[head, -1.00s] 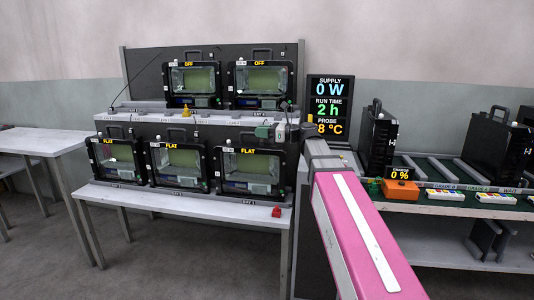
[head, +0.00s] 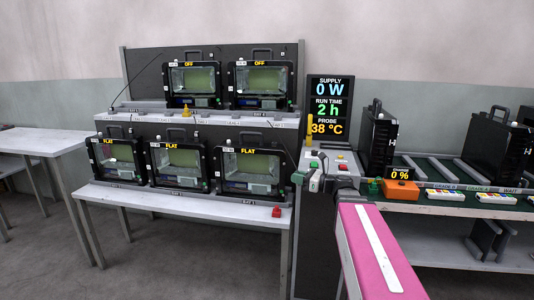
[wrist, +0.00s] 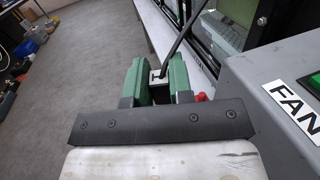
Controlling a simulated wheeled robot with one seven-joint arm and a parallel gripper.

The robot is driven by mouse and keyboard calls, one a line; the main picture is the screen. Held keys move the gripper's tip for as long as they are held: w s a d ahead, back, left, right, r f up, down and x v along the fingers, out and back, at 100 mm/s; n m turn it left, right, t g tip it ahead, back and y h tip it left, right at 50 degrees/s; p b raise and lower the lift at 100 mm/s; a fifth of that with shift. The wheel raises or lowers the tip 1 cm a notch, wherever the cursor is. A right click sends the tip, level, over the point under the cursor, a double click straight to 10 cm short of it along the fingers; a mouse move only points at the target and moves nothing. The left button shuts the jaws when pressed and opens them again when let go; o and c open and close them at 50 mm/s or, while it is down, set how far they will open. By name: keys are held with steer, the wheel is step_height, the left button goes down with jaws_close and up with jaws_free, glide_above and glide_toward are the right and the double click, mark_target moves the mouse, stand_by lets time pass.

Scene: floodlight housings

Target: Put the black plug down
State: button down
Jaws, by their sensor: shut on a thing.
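My gripper (wrist: 151,66) is shut, its two green fingers on either side of a small dark plug (wrist: 158,79) with a pale marked face. A black cable runs up and away from the plug in the wrist view. The fingers hide much of the plug. In the head view my gripper (head: 307,180) is in front of the grey console, right of the lower row of housings. The plug is too small there to tell apart from the fingers.
The grey console (wrist: 280,125) with a FAN label is close at the right in the wrist view. The white bench (head: 180,203) holds floodlight housings and a red block (head: 276,212); its front strip is mostly clear. An orange box (head: 400,189) stands on the right-hand bench.

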steer(key=s+d+f+m+t+h, duration=0.1)
steer(key=s+d+f+t, duration=0.1)
steer(key=s+d+f, duration=0.2)
step_height(320, 180, down, 4)
steer(key=d, duration=0.3)
steer(key=shift+s+f+m+h, duration=0.25)
steer(key=shift+s+m+h, duration=0.05)
steer(key=shift+s+m, duration=0.1)
steer(key=shift+a, duration=0.15)
